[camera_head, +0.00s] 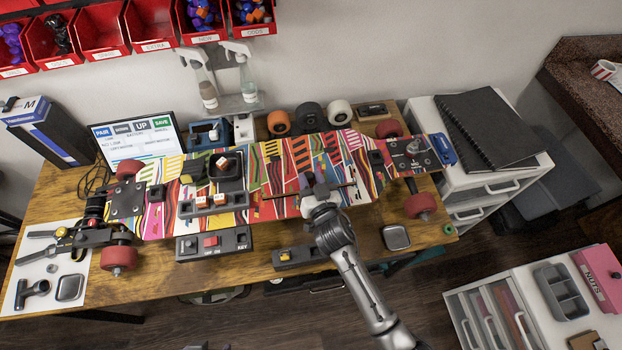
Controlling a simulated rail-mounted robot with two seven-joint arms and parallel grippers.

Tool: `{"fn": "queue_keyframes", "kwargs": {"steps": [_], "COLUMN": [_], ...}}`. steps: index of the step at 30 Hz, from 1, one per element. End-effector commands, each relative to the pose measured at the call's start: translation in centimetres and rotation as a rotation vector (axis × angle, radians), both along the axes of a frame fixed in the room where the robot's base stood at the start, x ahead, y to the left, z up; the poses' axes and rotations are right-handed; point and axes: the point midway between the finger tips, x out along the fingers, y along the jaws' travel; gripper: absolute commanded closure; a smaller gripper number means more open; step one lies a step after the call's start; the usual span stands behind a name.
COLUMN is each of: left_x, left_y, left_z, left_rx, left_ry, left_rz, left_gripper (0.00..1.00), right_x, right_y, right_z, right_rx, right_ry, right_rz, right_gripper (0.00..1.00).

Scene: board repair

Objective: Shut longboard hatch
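The longboard (268,165), with a bright striped deck, lies across the wooden table. A dark-framed open compartment (232,160) shows left of its middle, with a small orange and white part (222,164) inside. A thin dark edge (280,196) crosses the deck right of the compartment; it may be the hatch lid's edge, but I cannot tell how far it is tilted. My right gripper (314,184) is at this edge, over the middle of the board. Its fingertips are small and dark, so whether they grip it is unclear. My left gripper is not in view.
A switch box (213,243) and a smaller box (298,258) lie along the table's front. A monitor (135,138), spray bottles (243,78) and loose wheels (309,116) stand behind the board. A white drawer unit (470,185) stands at the right.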

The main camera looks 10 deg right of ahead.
Motion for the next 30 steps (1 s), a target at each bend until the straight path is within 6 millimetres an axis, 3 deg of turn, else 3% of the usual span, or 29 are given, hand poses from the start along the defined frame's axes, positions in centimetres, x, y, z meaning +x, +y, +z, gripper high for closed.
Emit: {"fn": "queue_keyframes", "kwargs": {"steps": [9, 14, 30], "left_x": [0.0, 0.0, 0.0], "left_y": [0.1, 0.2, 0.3], "left_z": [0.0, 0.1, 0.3], "left_rx": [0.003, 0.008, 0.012], "left_ry": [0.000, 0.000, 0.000], "left_rz": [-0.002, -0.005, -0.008], "left_gripper": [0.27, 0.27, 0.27], "right_x": [-0.1, -1.2, -11.0], "right_y": [0.0, -0.2, -1.4], "right_z": [0.0, 0.0, 0.8], "right_rx": [0.001, 0.002, 0.002], "right_ry": [0.001, 0.002, 0.002], "right_rz": [0.000, 0.000, 0.000], "right_gripper": [0.60, 0.60, 0.60]}}
